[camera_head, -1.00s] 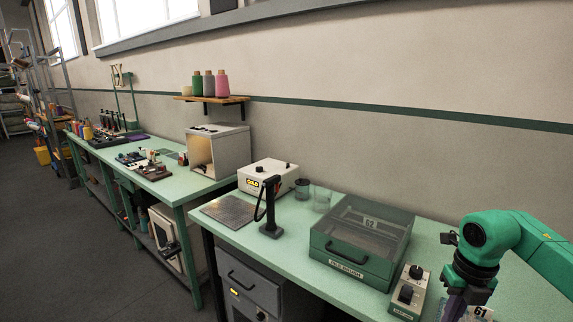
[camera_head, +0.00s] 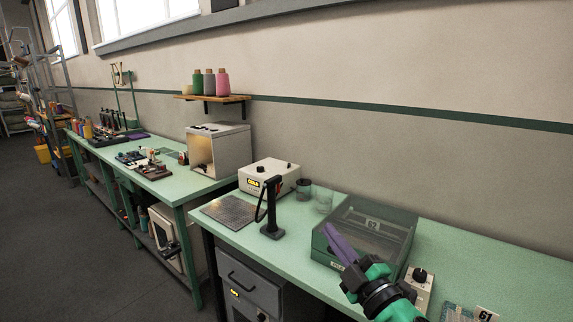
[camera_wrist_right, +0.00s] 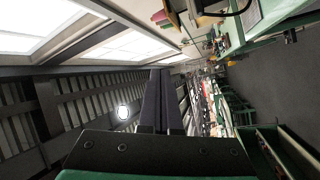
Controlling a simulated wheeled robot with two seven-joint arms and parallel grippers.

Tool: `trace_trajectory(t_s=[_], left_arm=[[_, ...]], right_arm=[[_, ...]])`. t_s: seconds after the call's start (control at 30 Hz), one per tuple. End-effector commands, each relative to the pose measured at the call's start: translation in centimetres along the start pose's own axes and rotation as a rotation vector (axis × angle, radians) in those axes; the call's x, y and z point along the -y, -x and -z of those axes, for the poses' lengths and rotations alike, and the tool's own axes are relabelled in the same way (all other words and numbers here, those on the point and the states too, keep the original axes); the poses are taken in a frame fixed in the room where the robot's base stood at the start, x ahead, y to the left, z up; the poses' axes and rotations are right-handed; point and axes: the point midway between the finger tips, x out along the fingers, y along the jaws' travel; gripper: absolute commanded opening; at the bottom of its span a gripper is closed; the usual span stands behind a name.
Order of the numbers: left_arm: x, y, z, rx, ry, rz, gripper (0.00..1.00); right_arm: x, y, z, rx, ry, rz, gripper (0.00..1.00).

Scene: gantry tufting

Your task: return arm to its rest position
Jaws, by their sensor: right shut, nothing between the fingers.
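In the right wrist view the shut fingers (camera_wrist_right: 156,100) stand dark in the middle, with the ceiling and windows beyond. I cannot tell from the head view how far the fingers are from the bin. My left gripper is not in view.
A second bench (camera_head: 190,184) carries an open-fronted cabinet (camera_head: 218,150). The bench top right of the bin is mostly clear.

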Motion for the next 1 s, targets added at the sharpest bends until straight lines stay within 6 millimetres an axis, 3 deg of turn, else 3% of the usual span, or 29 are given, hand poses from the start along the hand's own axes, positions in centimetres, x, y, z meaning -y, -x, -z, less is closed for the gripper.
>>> trace_trajectory(t_s=[0.03,0.1,0.23,0.33,0.47,0.7,1.0], left_arm=[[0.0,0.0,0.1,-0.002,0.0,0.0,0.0],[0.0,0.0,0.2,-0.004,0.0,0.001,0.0],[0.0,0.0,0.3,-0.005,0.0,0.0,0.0],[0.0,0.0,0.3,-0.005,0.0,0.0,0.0],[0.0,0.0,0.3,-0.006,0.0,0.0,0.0],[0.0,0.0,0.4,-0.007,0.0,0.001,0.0],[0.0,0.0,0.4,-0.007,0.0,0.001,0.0]], right_arm=[[1.0,2.0,-4.2,0.201,-0.167,-0.004,0.0],[3.3,5.5,-9.3,0.46,-0.349,0.024,0.0],[8.8,13.0,-14.6,0.829,-0.588,0.133,0.0],[12.3,18.0,-15.9,1.024,-0.707,0.226,0.0],[15.7,23.6,-15.9,1.215,-0.821,0.34,0.0],[19.9,32.4,-13.4,1.482,-0.981,0.552,0.0],[30.0,34.1,-18.9,1.529,-0.971,0.599,0.0]])
